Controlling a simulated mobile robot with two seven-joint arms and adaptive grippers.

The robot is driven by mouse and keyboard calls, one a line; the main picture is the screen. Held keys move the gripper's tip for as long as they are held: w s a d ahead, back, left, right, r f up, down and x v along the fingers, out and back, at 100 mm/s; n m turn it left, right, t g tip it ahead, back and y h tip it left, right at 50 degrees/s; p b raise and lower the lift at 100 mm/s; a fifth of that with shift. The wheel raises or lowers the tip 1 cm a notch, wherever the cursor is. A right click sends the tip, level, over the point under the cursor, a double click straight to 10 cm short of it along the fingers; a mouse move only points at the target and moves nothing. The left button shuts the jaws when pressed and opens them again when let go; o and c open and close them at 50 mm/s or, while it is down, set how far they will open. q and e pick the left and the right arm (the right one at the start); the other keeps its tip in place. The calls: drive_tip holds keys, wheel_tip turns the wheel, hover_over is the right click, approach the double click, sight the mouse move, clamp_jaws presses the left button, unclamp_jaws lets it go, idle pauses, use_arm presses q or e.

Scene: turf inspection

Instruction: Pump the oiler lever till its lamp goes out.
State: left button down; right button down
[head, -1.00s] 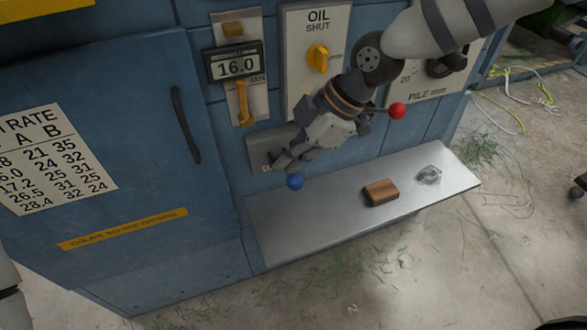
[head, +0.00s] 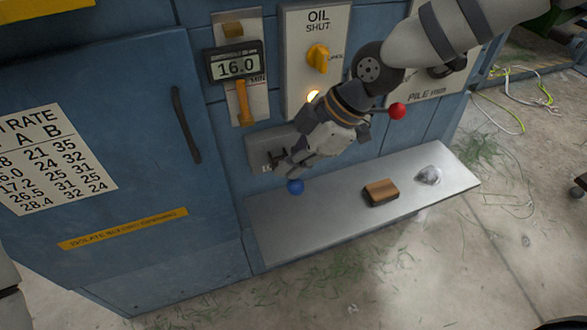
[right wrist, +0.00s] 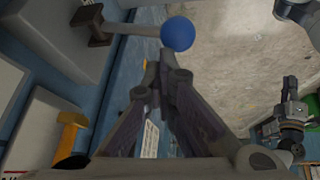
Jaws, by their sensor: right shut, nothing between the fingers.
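The oiler lever is a grey rod from a dark bracket (right wrist: 92,25), ending in a blue ball (head: 295,187); the ball is large in the right wrist view (right wrist: 177,34). A lamp (head: 313,96) glows yellow on the oil panel (head: 300,85), just beside my right wrist. My right gripper (head: 280,170) is shut and empty, its fingertips close to the ball. In the right wrist view its tips (right wrist: 160,65) overlap the ball's edge; contact is unclear. My left gripper (right wrist: 290,95) seems to show small and dark at the right of that view, its jaws unclear.
A metal shelf (head: 300,222) juts out below, bearing a brown block (head: 381,192) and a clear crumpled item (head: 428,175). A red-balled lever (head: 397,111) is right of my gripper. A 16.0 display (head: 236,66) and cabinet handle (head: 185,125) are left.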

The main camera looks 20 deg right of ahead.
sight(297, 186)
drive_tip(key=shift+s+f, duration=0.35)
drive_tip(key=shift+f, duration=0.35)
drive_tip(key=shift+s+f, duration=0.3)
drive_tip(key=shift+f, duration=0.45)
drive_tip(key=shift+s+f, duration=0.35)
drive_tip(key=shift+f, duration=0.35)
idle(1.8)
idle(0.4)
drive_tip(key=shift+w+r+p, duration=0.1)
drive_tip(key=shift+w+r, duration=0.25)
drive_tip(key=shift+r, duration=0.45)
drive_tip(key=shift+w+r+p, duration=0.1)
drive_tip(key=shift+w+r, duration=0.3)
drive_tip(key=shift+r, duration=0.35)
drive_tip(key=shift+w+r+p, duration=0.1)
drive_tip(key=shift+w+r, duration=0.25)
drive_tip(key=shift+r, duration=0.45)
use_arm(q)
drive_tip(key=shift+w+r, duration=0.5)
use_arm(e)
drive_tip(key=shift+w+r, duration=0.3)
drive_tip(key=shift+r, duration=0.3)
drive_tip(key=shift+w+r, duration=0.25)
drive_tip(key=shift+r, duration=0.3)
